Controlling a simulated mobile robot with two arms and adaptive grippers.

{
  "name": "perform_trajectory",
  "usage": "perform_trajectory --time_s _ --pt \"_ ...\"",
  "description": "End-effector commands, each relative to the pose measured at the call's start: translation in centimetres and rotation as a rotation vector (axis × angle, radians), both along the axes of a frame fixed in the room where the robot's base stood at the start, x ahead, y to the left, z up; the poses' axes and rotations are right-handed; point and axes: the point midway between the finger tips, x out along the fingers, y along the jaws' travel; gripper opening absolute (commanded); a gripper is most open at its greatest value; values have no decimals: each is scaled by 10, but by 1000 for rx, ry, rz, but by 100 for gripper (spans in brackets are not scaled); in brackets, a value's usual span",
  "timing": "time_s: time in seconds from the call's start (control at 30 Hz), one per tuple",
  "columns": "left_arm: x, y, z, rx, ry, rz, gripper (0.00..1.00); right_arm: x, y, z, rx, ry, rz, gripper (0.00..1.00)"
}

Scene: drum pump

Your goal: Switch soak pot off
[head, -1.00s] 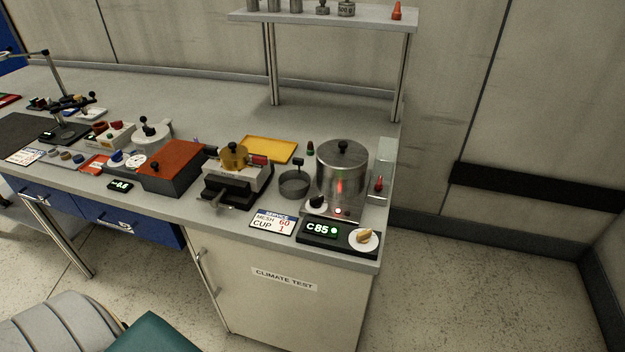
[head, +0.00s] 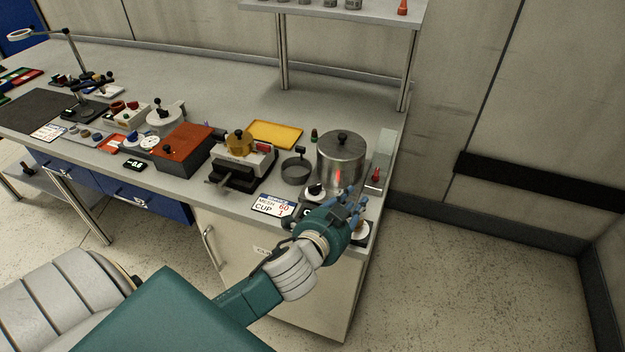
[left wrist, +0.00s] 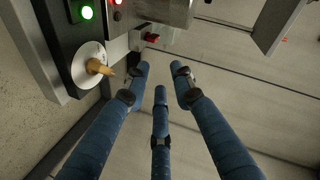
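The soak pot (head: 341,158), a lidded steel pot with a red glow on its front, stands at the bench's right end. In front of it is a dark control box whose white dial (head: 362,230) is partly covered by my left gripper (head: 350,203). In the left wrist view the dial (left wrist: 86,62) has a tan pointer knob (left wrist: 99,67), with a lit green lamp (left wrist: 87,12) and a red lamp (left wrist: 117,15) nearby. My left gripper's blue fingers (left wrist: 160,80) are spread and empty, to the right of the dial and apart from it. My right gripper is not in view.
A small red part (head: 376,175) stands right of the pot. A sieve-like cup (head: 296,171) and a label card (head: 271,205) are to the left. Floor is free right of the bench.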

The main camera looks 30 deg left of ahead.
Motion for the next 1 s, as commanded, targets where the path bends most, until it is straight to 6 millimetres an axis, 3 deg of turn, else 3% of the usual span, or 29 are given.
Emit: perform_trajectory --time_s 0.03,0.13,0.2,0.3,0.37,0.47,0.57,0.67,0.7,0.83,0.9,1.0 --pt "18 -6 26 73 -89 -55 24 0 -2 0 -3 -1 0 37" --pt "47 -29 80 249 -281 -194 24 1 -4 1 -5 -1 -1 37" --pt "61 -53 119 411 -430 -322 24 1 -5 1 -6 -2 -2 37" --pt "67 -99 158 715 -641 -565 24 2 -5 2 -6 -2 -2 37" --pt "65 -121 161 920 -734 -732 24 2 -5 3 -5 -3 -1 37" --pt "58 -131 135 1266 -798 -1028 24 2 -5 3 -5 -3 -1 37" --pt "56 -91 89 1583 -724 -1330 24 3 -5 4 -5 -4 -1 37" --pt "55 -13 52 1816 -527 -1598 24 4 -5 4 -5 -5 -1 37" --pt "53 23 43 1880 -432 -1688 24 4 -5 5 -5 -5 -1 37" --pt "40 115 32 1972 -156 -1886 24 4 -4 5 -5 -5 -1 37" --pt "33 145 33 1983 -60 -1944 24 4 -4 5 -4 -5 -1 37" --pt "27 167 32 1984 15 -1986 24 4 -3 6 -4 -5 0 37"
